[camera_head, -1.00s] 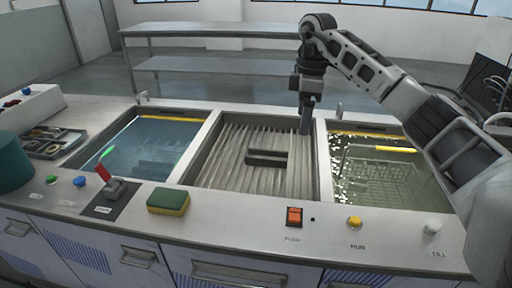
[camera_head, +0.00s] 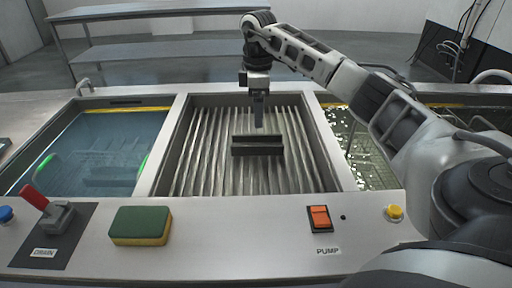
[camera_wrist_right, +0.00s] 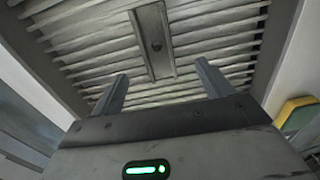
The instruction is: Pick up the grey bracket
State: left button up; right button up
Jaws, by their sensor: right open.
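The grey bracket (camera_head: 257,145) is a dark channel-shaped piece lying on the ribbed floor of the middle basin (camera_head: 328,160). In the right wrist view the bracket (camera_wrist_right: 152,45) lies beyond the fingertips, between their lines, with a round hole in its web. My right gripper (camera_head: 259,112) points down over the basin, just behind or above the bracket. In the wrist view its two fingers (camera_wrist_right: 160,82) are spread with nothing between them. I cannot tell the exact height gap. My left gripper is not in view.
A tank of blue liquid (camera_head: 110,150) is left of the basin, and a tank with a mesh basket (camera_head: 360,145) is partly hidden by my right arm. A green-yellow sponge (camera_head: 141,226), red-handled drain lever (camera_head: 45,205) and orange pump switch (camera_head: 319,217) sit on the front ledge.

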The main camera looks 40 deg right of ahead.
send_over(256, 139)
jog(key=s+a, duration=0.1)
jog(key=s, duration=0.1)
jog(key=f, duration=0.5)
jog(key=shift+s+a+f, duration=0.1)
jog(key=shift+a+f, duration=0.1)
jog(key=shift+w+f, duration=0.2)
jog(key=shift+f, duration=1.2)
jog(key=shift+w+f, duration=0.15)
jog(key=shift+f, duration=1.2)
jog(key=shift+c, duration=0.3)
jog(key=shift+r, duration=0.1)
jog(key=c, duration=1.3)
